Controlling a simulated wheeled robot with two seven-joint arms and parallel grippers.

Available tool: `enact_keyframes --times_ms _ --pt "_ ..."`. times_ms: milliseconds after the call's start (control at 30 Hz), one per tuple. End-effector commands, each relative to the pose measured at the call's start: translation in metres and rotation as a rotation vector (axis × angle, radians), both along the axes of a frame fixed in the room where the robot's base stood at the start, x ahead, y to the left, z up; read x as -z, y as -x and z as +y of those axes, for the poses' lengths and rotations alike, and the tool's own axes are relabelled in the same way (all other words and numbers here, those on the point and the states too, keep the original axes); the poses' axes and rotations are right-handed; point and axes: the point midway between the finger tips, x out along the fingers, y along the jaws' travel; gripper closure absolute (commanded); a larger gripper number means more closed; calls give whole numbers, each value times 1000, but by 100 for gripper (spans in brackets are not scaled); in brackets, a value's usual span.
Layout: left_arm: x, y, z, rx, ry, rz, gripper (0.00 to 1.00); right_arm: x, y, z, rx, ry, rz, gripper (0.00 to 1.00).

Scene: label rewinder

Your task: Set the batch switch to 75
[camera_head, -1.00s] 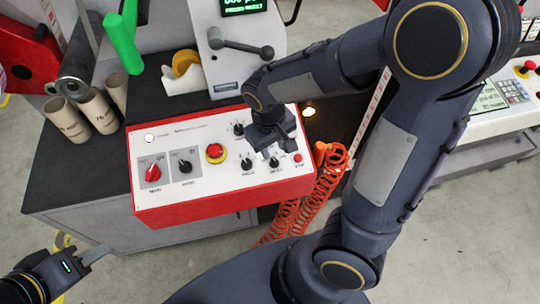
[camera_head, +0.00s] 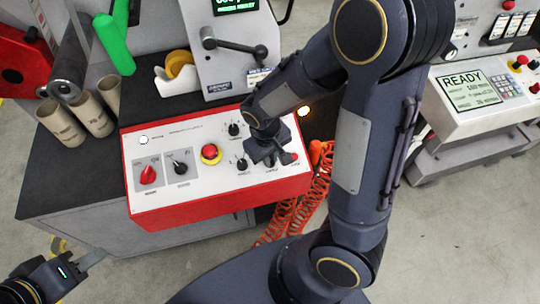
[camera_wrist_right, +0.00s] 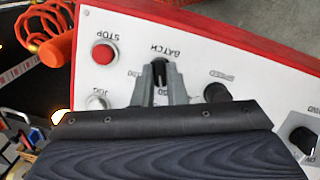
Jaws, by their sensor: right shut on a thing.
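The batch switch (camera_wrist_right: 159,73) is a black knob on the white face of the red control box (camera_head: 190,208). In the right wrist view its label "BATCH" is upside down, and the numbers around it are partly hidden by the fingers. My right gripper (camera_wrist_right: 159,75) is shut on the batch switch, one finger on each side. In the head view my right gripper (camera_head: 270,160) is over the lower right of the panel and hides the switch. My left gripper (camera_head: 95,258) is at the lower left, away from the box; its finger gap is not clear.
The red stop button (camera_wrist_right: 104,53) and a jog button (camera_wrist_right: 97,102) sit close to the gripper. Another black knob (camera_wrist_right: 217,91) is on its other side. A red emergency button (camera_head: 211,152) is further left. An orange coiled hose (camera_head: 312,190) hangs beside the box.

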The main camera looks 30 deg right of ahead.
Motion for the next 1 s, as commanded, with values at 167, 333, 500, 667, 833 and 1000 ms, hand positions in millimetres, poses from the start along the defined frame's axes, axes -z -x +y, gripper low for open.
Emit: enact_keyframes --times_ms 167,333,500,667,833,1000 --pt "0 0 0 0 0 0 64 0 0 0 4 -1 -1 100" --pt "1 0 0 0 0 0 64 0 0 0 39 -11 -3 100" --pt "3 0 0 0 0 0 64 0 0 -1 127 -35 -9 100" --pt "5 0 0 0 0 0 64 0 0 -2 245 -67 -17 100" --pt "7 0 0 0 0 0 64 0 0 -3 378 -104 -26 100" --pt "7 0 0 0 0 0 64 -1 0 -3 496 -135 -34 100"
